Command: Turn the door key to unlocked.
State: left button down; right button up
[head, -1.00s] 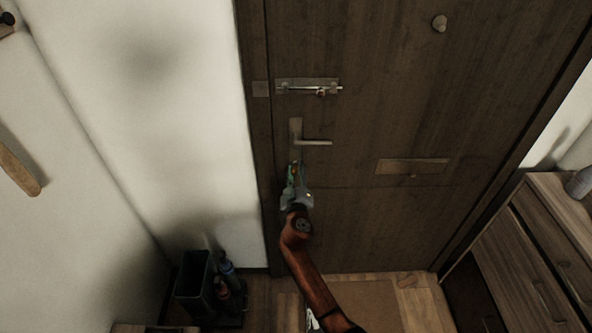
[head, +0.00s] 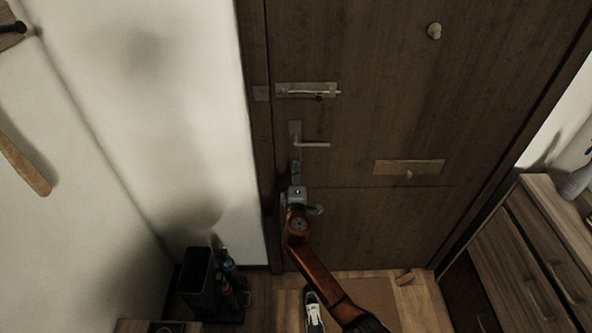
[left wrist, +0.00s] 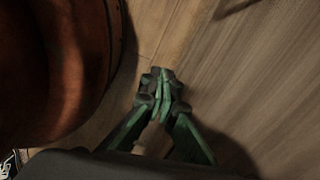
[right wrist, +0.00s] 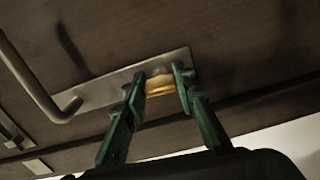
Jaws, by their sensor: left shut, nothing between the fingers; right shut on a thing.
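The door key (right wrist: 160,86) is a brass-coloured piece at the lock plate (right wrist: 110,92), seen in the right wrist view. My right gripper (right wrist: 156,88) is shut on it, with one green finger on each side. In the head view my right gripper (head: 297,178) is at the door below the lever handle (head: 313,144) and hides the key there. The lever handle also shows in the right wrist view (right wrist: 35,82). My left gripper (left wrist: 162,92) is shut and empty in the left wrist view, over a wooden surface.
The dark wooden door (head: 400,90) carries a slide bolt (head: 307,91) above the handle and a mail slot plate (head: 409,167) to the right. A dark bin (head: 197,276) stands at lower left. A drawer cabinet (head: 530,235) is at right. A shoe (head: 314,312) lies on the floor.

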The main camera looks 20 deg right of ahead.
jog(key=shift+f+n, duration=0.1)
jog(key=shift+n, duration=0.5)
jog(key=o, duration=1.2)
jog(key=shift+c, duration=0.2)
jog(key=shift+s, duration=0.1)
jog(key=v, duration=1.2)
jog(key=shift+d, duration=0.1)
